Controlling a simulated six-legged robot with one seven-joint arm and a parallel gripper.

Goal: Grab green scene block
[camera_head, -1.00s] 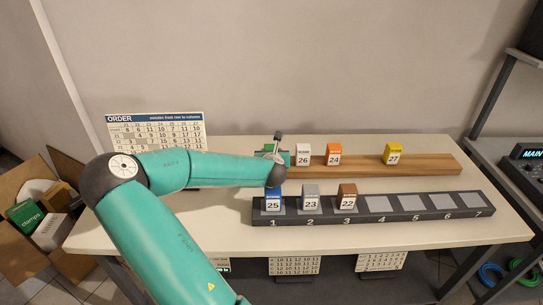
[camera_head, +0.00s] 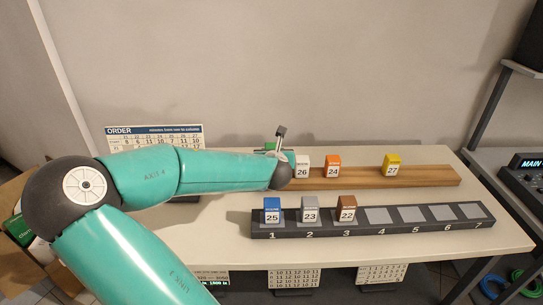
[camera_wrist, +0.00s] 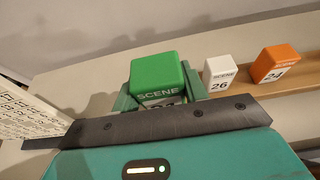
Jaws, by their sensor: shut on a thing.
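The green scene block (camera_wrist: 158,75) stands out beyond my wrist in the wrist view, its label partly hidden by the dark wrist plate. My gripper (camera_wrist: 155,96) is around its lower part, with a green finger on each side, and is shut on it. In the head view only a sliver of the green block (camera_head: 270,147) shows at the left end of the wooden shelf (camera_head: 430,178), behind my arm. I cannot tell whether the block touches the shelf.
White block 26 (camera_head: 303,167) is close to the right of my gripper. Orange block 24 (camera_head: 333,167) and yellow block 27 (camera_head: 392,164) stand farther along. A dark numbered rack (camera_head: 420,228) in front holds blue 25 (camera_head: 272,211), grey 23 (camera_head: 310,209) and brown 22 (camera_head: 347,208); slots 4 to 7 are empty.

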